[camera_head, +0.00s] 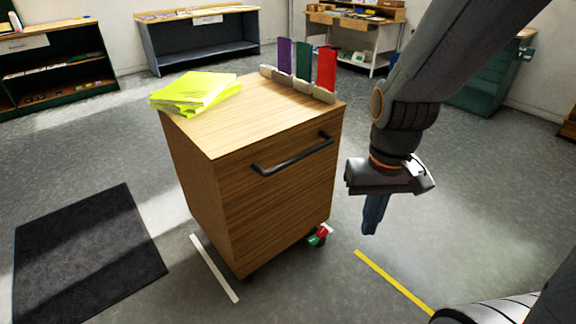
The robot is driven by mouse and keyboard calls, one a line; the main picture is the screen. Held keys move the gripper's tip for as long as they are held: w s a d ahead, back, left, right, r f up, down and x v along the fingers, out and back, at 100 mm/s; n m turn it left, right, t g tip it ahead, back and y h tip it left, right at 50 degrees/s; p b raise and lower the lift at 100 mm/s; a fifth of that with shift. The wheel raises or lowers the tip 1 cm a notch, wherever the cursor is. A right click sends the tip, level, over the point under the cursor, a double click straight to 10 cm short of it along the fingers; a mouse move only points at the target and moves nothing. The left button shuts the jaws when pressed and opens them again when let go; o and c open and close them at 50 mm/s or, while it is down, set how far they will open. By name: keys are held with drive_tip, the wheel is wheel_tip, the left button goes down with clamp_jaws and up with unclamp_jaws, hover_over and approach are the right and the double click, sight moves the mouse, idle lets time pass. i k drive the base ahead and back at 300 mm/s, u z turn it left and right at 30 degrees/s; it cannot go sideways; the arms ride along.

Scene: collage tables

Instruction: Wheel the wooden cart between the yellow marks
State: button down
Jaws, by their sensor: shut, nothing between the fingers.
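The wooden cart (275,200) stands upright on wheels in the middle of the view, with a black bar handle (292,160) on its near face. A yellow mark (394,282) lies on the floor to the right of the cart, apart from it. A white strip (214,267) lies on the floor by the cart's left lower edge. Only one yellow mark shows. My gripper (371,228) points down to the right of the cart, shut and empty, apart from the handle.
Yellow booklets (195,92) and a rack with purple, green and red pieces (303,72) sit on the cart top. A dark mat (88,257) lies at left. Shelves (200,42) and a desk (350,35) line the back. Grey floor is open between.

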sight(256, 168)
drive_tip(key=k, duration=0.5)
drive_tip(key=u, duration=0.45)
drive_tip(key=i, duration=1.35)
drive_tip(key=z, duration=0.45)
